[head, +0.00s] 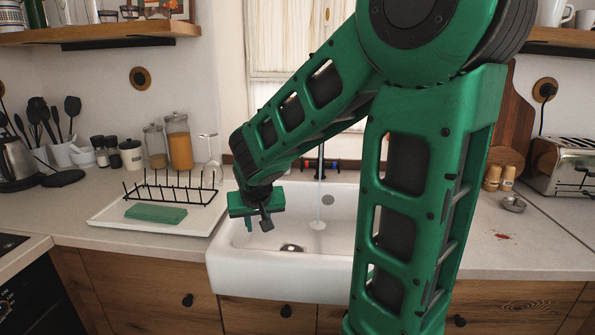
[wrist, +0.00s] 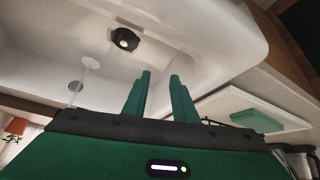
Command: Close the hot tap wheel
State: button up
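The tap (head: 321,160) is a dark upright spout behind the white sink (head: 225,262). A thin stream of water (head: 319,195) runs from it into the basin. No tap wheel can be made out in the wrist view.
Left of the sink lies a white tray (head: 105,218) with a black rack (head: 172,190) and a green sponge (head: 156,213). A clear glass stands by the rack. Jars (head: 179,142) line the back wall.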

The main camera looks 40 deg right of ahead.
jog(key=w+d+f+m+h, duration=0.1)
jog(key=w+d+m+h, duration=0.25)
jog(key=d, duration=0.55)
jog(key=w+d+f+m+h, duration=0.1)
jog(key=w+d+m+h, duration=0.15)
jog(key=w+d, duration=0.45)
jog(key=t+h, duration=0.3)
jog(key=h, duration=0.3)
send_near(305, 164)
jog(key=x, duration=0.3)
jog(key=w+x, duration=0.1)
jog(key=x, duration=0.2)
jog(key=shift+a+f, duration=0.1)
jog(key=shift+a, duration=0.05)
grip_shut()
